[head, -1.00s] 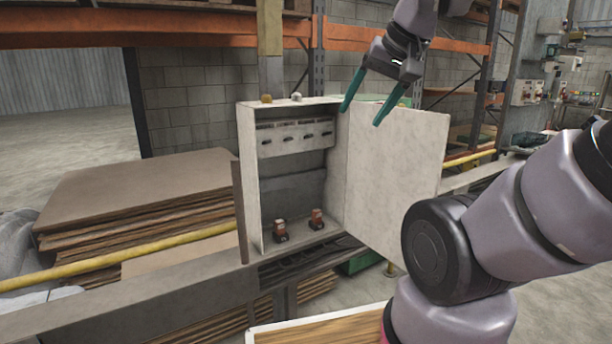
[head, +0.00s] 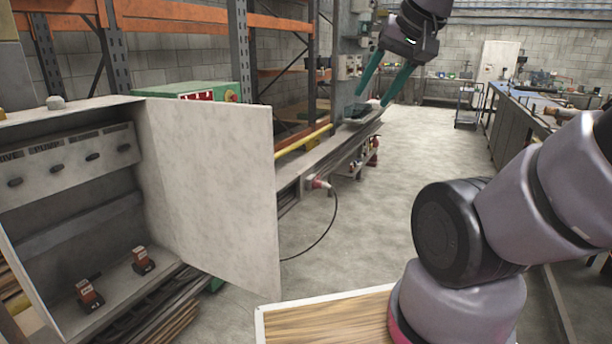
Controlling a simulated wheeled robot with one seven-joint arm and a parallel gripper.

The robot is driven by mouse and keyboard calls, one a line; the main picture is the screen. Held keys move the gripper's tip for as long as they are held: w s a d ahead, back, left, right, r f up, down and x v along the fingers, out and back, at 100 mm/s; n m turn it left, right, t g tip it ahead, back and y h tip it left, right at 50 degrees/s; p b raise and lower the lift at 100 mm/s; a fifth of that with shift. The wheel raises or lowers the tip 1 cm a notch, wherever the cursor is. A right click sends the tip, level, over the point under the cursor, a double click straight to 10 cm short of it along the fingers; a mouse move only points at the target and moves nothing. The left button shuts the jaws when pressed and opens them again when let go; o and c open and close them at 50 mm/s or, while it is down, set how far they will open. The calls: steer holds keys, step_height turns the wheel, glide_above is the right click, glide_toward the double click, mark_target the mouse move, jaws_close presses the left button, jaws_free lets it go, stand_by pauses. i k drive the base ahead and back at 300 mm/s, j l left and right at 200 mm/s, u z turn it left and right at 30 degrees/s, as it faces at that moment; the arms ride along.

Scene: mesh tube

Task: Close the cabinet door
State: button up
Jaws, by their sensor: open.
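The cabinet (head: 70,215) is a grey-white metal box at the left of the head view, its front open and its left part cut off by the picture edge. Its door (head: 215,185) is a flat pale panel hinged on the cabinet's right side and swung wide open. My gripper (head: 373,100) is at the top right of the door in the picture, apart from it. Its two green fingers are spread and empty, pointing down and to the left.
Inside the cabinet are a row of dark knobs and two small red-black switches (head: 142,260). A green box (head: 190,88) stands behind the door. A long bench (head: 320,160) runs behind. A wooden board (head: 320,320) is at the bottom.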

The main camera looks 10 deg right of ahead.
mark_target(216, 159)
steer(key=i+l+z, duration=0.15)
steer(key=z, duration=0.2)
steer(key=i+l+z, duration=0.15)
steer(key=z, duration=0.2)
steer(key=i+z, duration=0.35)
steer(key=i+l+u, duration=0.1)
steer(key=i, duration=0.2)
steer(key=i+l+u, duration=0.1)
steer(key=i+u, duration=0.2)
steer(key=u, duration=0.2)
steer(key=i+l+u, duration=0.15)
steer(key=u, duration=0.3)
steer(key=i+l+u, duration=0.15)
steer(key=u, duration=0.25)
steer(key=i+l+u, duration=0.1)
steer(key=u, duration=0.3)
steer(key=i+l+u, duration=0.1)
steer(key=u, duration=0.35)
steer(key=l+u, duration=0.15)
steer(key=u, duration=0.25)
steer(key=i+l+u, duration=0.1)
steer(key=u, duration=0.3)
steer(key=l+u, duration=0.25)
steer(key=u, duration=0.2)
steer(key=k+l+u, duration=0.1)
steer(key=k+l+z, duration=0.1)
steer(key=k, duration=0.2)
steer(key=k+l+z, duration=0.15)
steer(key=k, duration=0.2)
